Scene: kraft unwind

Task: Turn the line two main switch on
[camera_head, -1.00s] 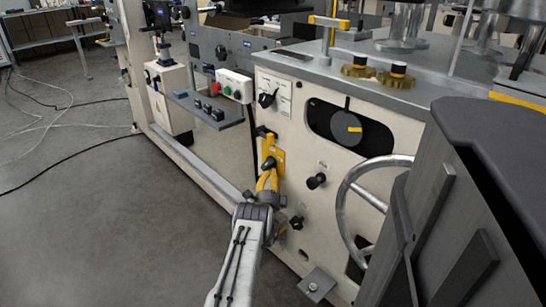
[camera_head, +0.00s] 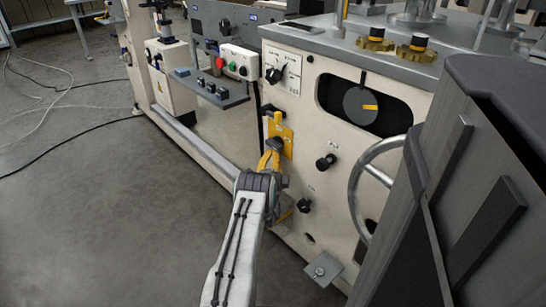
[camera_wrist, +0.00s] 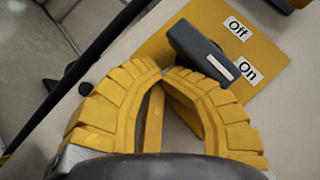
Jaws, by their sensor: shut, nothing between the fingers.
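The line two main switch is a yellow plate (camera_head: 286,136) on the cream machine front, with a dark lever. In the wrist view the plate (camera_wrist: 262,45) carries an "Off" label (camera_wrist: 236,28) above an "On" label (camera_wrist: 247,69). The dark lever (camera_wrist: 196,48) slants across the plate, its white-striped end close to "On". I cannot tell whether it has fully settled there. My gripper (camera_wrist: 165,72) is shut and empty, its yellow fingertips just beside the lever; contact is unclear. In the head view my gripper (camera_head: 269,158) is just below the plate and partly hides it.
A rotary knob (camera_head: 273,75) is above the switch, and black knobs (camera_head: 326,162) are right and below. A handwheel (camera_head: 358,190) is further right. A small control shelf (camera_head: 212,92) juts out at the left. A foot plate (camera_head: 322,270) is low down. Open floor lies left.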

